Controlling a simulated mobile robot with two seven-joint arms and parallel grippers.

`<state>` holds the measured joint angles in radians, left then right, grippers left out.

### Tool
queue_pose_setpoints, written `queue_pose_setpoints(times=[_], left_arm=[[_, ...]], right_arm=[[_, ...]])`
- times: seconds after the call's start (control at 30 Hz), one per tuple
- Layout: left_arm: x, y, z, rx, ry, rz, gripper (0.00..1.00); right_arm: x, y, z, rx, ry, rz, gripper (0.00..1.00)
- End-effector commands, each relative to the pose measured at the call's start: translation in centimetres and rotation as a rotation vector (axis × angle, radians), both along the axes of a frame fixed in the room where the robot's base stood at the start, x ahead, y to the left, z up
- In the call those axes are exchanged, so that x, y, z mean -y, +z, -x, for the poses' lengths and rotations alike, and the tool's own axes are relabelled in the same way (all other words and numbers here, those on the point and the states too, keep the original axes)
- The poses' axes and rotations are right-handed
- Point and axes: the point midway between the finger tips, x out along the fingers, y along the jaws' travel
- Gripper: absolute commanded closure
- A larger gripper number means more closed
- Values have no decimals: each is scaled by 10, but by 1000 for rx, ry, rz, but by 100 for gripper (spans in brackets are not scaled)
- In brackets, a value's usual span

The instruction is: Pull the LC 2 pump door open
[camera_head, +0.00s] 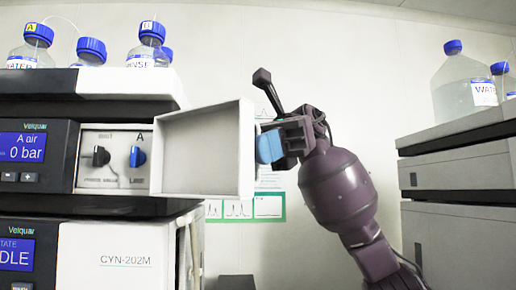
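The pump door (203,152) on the left stack stands swung open, a pale panel with a raised rim facing me. The opening left of it shows a panel (113,178) with a black knob (101,156) and a blue knob (138,157). My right gripper (270,147), dark with blue fingertips, is just right of the door's free edge. The fingertips look close to or touching that edge; I cannot tell if they grip it, as the door may hide part of them. My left gripper is not in view. No LC 2 label is legible.
Bottles with blue caps (90,51) stand on top of the left stack. A right stack (455,170) carries more bottles (463,88). My arm occupies the gap between the stacks, before a pale wall.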

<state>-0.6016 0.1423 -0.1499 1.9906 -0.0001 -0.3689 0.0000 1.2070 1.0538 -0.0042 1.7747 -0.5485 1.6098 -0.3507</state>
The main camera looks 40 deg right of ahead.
Motion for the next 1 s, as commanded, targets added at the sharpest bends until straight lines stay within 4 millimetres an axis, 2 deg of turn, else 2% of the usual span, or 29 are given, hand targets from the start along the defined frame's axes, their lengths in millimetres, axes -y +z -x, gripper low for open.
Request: queue_pose_setpoints(times=[0.27,0.7,1.0], left_arm=[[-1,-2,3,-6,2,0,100],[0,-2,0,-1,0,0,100],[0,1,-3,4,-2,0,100]], right_arm=[[8,4,-3,0,-2,-2,85],[71,32,-25,0,-2,-2,85],[93,41,-33,0,0,-1,85]])
